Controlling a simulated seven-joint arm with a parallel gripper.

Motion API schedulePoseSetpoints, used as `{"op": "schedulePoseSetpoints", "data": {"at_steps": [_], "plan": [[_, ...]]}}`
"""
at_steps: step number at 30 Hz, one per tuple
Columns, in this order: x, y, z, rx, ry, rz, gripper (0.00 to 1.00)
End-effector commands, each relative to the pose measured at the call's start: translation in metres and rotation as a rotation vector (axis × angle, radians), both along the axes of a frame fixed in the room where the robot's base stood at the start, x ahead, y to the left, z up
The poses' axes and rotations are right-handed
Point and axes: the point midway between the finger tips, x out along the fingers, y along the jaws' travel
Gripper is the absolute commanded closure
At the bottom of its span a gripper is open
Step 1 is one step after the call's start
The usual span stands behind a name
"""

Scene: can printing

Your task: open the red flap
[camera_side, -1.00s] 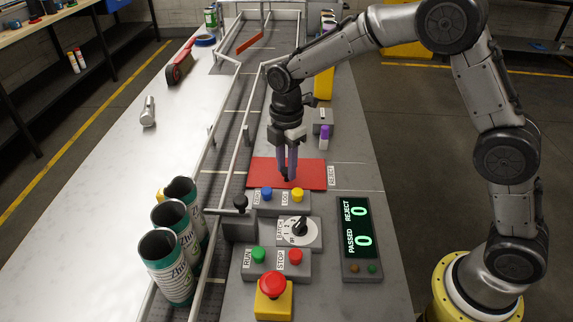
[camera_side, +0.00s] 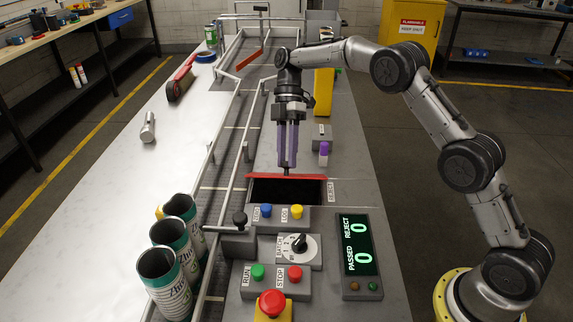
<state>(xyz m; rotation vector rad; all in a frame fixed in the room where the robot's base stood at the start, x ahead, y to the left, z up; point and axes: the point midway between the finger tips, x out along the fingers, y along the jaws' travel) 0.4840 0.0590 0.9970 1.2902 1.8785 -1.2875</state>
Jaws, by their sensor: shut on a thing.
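The red flap (camera_side: 312,177) stands raised at the far edge of the reject opening (camera_side: 287,191), so only a thin red strip of it shows. The opening below it is dark and uncovered. My gripper (camera_side: 288,168) points down with its purple fingers shut on the small dark handle of the flap, at the flap's upper edge. The fingertips partly hide the handle.
The control panel with buttons and a dial (camera_side: 299,245) lies in front of the opening. The conveyor rail (camera_side: 243,125) runs along the left. Several printed cans (camera_side: 165,283) stand at the front left.

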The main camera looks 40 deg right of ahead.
Motion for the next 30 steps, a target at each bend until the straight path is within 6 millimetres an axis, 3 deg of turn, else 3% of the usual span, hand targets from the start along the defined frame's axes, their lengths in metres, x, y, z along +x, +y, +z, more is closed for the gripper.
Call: {"op": "schedulePoseSetpoints", "data": {"at_steps": [12, 29, 30], "plan": [[0.013, -0.013, 0.006, 0.128, 0.127, 0.000, 1.00], [0.014, -0.015, 0.008, 0.148, 0.150, -0.001, 1.00], [0.014, -0.015, 0.008, 0.148, 0.150, -0.001, 0.67]]}}
